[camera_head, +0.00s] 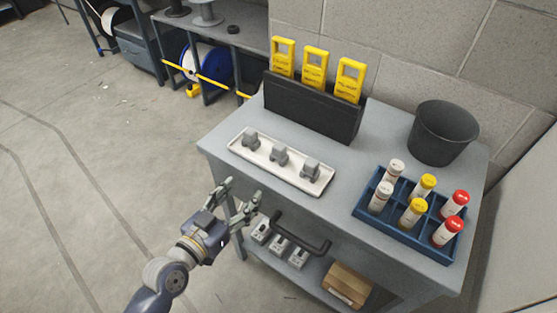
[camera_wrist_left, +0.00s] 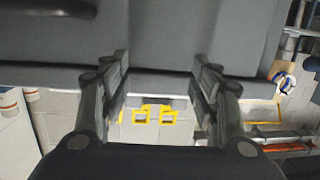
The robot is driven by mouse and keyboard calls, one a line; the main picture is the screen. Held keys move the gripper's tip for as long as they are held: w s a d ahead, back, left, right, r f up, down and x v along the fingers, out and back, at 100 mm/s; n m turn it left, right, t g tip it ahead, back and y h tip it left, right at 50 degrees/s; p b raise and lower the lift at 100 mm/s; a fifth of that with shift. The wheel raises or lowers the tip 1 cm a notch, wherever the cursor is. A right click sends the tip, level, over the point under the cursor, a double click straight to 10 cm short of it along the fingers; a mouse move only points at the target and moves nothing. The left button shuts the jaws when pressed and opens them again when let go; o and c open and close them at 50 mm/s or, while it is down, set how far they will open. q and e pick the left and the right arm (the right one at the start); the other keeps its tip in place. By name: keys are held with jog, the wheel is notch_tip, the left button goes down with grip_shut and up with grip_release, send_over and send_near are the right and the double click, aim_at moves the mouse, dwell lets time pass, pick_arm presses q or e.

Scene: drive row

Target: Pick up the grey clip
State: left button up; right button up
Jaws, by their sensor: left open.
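Three small grey clips, the left one (camera_head: 251,138), the middle one (camera_head: 279,156) and the right one (camera_head: 311,168), sit in a row on a white tray (camera_head: 294,181). The tray lies on the grey cart top near its front left side. My left gripper (camera_head: 243,190) is open and empty, in front of the cart's front edge and apart from the tray. The wrist view shows its two spread fingers (camera_wrist_left: 161,65) with nothing between them. I cannot make out a clip in that view. My right gripper is not in view.
A dark holder (camera_head: 310,112) with yellow tags stands behind the tray. A blue rack (camera_head: 408,239) of capped tubes and a dark bucket (camera_head: 443,133) stand to the right. A black handle (camera_head: 300,236) juts from the cart front. A cardboard box (camera_head: 347,284) sits below.

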pick_arm(q)
jog(key=m+h, duration=0.1)
jog(key=h, duration=0.1)
send_near(276, 152)
jog(key=w, duration=0.1)
jog(key=w+d, duration=0.2)
jog(key=shift+d+f+t, duration=0.2)
jog(key=shift+f+t, duration=0.05)
jog(key=shift+t, duration=0.15)
jog(key=shift+w+d+p, duration=0.3)
jog(key=shift+w+d, duration=0.05)
jog(key=shift+w, duration=0.05)
jog(key=x, duration=0.5)
jog(key=shift+p, duration=0.3)
jog(key=shift+a, duration=0.15)
jog(key=shift+c, duration=1.1)
jog(key=c, duration=0.9)
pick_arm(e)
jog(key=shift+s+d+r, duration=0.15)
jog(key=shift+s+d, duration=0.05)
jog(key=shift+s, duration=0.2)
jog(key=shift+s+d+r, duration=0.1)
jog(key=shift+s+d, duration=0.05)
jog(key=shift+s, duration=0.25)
